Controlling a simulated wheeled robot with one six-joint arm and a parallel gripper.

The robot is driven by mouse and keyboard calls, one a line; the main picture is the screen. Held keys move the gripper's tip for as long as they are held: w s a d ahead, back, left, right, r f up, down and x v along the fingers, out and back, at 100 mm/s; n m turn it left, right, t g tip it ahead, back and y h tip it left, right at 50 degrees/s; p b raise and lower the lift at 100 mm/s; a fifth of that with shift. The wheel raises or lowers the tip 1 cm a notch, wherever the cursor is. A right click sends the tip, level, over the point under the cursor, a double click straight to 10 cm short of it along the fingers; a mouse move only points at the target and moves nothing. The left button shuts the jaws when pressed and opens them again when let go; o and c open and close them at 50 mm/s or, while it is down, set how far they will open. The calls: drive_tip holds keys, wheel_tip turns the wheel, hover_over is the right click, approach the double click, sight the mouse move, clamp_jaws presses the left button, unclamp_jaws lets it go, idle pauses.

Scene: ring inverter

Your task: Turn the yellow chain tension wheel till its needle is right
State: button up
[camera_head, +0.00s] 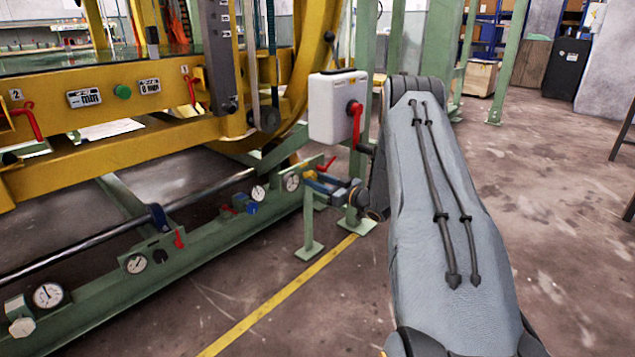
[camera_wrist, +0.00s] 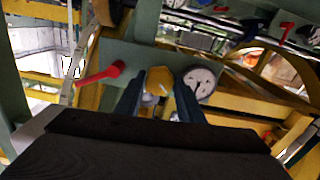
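The yellow chain tension wheel (camera_wrist: 158,82) shows between the two dark fingers of my gripper (camera_wrist: 160,90) in the wrist view. The fingers are spread on either side of it; I cannot tell whether they touch it. A round white gauge (camera_wrist: 200,82) sits just right of the wheel; its needle is too blurred to read. In the head view my gripper (camera_head: 328,184) is at the right end of the green beam, beside the gauge (camera_head: 291,182). The wheel is a small yellow patch (camera_head: 309,174) there, mostly hidden.
A red lever (camera_wrist: 100,74) is left of the wheel in the wrist view. A white box with a red handle (camera_head: 336,108) stands above my gripper in the head view. More gauges (camera_head: 48,295) line the green beam. The floor at the right is open.

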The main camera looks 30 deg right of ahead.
drive_tip(key=shift+c, duration=1.1)
drive_tip(key=shift+r+n+p, duration=0.1)
drive_tip(key=shift+n+p, duration=0.8)
drive_tip(key=shift+p, duration=0.15)
drive_tip(key=o, duration=1.1)
